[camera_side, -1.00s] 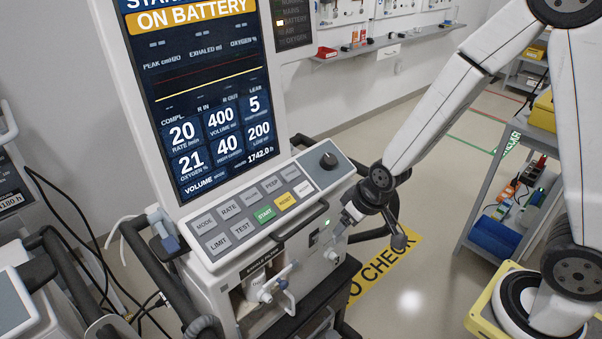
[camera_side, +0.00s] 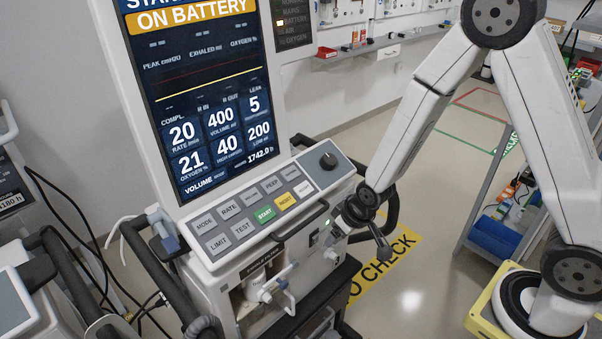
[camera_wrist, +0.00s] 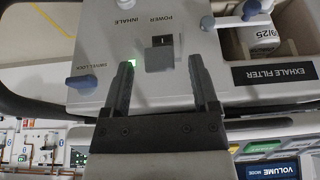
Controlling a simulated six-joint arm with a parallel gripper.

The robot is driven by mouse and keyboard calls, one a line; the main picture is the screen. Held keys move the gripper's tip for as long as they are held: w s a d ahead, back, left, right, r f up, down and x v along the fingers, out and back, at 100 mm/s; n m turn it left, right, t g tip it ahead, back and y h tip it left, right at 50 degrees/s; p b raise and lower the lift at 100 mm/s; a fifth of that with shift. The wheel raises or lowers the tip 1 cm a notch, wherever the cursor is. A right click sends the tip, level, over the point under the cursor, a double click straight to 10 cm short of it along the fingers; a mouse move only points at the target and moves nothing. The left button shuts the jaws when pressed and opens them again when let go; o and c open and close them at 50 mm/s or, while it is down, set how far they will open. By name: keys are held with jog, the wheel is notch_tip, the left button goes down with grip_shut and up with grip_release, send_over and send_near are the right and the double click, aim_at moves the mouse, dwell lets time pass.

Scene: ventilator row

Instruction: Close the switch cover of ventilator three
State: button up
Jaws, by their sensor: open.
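The ventilator (camera_side: 215,270) stands in the middle of the side view, its screen reading ON BATTERY. In the wrist view its front panel is upside down. A dark switch (camera_wrist: 162,41) sits beside the POWER label, with a grey flap-like piece (camera_wrist: 160,59) against it that looks like the switch cover; its exact angle is hard to tell. My gripper (camera_wrist: 162,63) is open, one finger on each side of this piece, holding nothing. Whether the fingers touch the panel is unclear.
The INHALE port (camera_wrist: 127,5), a blue-grey knob (camera_wrist: 82,83) and the exhale filter bay (camera_wrist: 263,38) flank the switch. A dark rail (camera_side: 300,220) runs along the console front. A shelf cart (camera_side: 500,200) stands right. Another ventilator (camera_side: 20,285) is at left.

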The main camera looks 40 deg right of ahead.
jog(key=shift+w+f, duration=0.1)
jog(key=shift+f, duration=0.15)
grip_shut()
